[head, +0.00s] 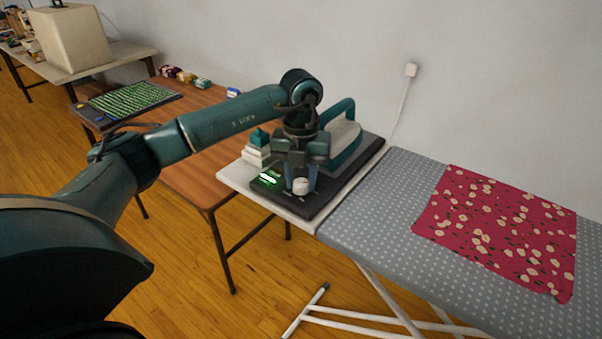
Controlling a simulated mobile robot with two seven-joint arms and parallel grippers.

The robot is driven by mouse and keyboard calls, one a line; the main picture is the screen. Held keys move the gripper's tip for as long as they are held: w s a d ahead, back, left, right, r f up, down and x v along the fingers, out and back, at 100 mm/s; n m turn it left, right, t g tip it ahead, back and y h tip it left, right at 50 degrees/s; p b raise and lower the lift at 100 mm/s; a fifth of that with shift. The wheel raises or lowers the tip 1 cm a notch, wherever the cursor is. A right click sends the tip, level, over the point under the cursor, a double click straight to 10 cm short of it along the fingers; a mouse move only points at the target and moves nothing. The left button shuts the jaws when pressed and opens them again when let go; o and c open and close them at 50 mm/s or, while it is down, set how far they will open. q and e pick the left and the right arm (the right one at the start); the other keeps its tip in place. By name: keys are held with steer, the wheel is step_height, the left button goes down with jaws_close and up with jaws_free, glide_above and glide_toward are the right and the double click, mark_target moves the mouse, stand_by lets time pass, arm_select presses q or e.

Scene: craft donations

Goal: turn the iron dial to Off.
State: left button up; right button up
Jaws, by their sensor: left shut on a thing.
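The iron (345,140), white with a teal handle, stands on a dark base (318,208) at the left end of the ironing board. A small white dial (301,186) sits on the front part of the base. My left gripper (301,183) points down over it, shut on the dial with a finger on either side. A small green lit display (268,180) shows on the base to the left of the dial. The dial's markings are too small to read. My right gripper is not in view.
A red floral cloth (500,230) lies on the grey dotted ironing board (375,217). A teal and white object (257,148) stands close left of the base. A wooden table (200,185) with a green-patterned board (130,100) is on the left. A cord runs to the wall socket (410,70).

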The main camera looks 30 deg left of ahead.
arm_select(q)
steer(key=n+p, duration=0.1)
steer(key=n, duration=0.3)
steer(key=shift+r+n, duration=0.1)
steer(key=shift+n, duration=0.3)
steer(key=n+p, duration=0.1)
steer(key=n, duration=0.3)
steer(key=shift+p, duration=0.35)
steer(key=n, duration=0.2)
steer(key=shift+n+p, duration=0.4)
steer(key=shift+n, duration=0.4)
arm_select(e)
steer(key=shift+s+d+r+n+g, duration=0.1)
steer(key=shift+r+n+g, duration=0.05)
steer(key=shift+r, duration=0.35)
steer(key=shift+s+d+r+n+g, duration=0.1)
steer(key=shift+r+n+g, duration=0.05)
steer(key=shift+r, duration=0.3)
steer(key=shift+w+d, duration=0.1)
arm_select(q)
steer(key=o, duration=1)
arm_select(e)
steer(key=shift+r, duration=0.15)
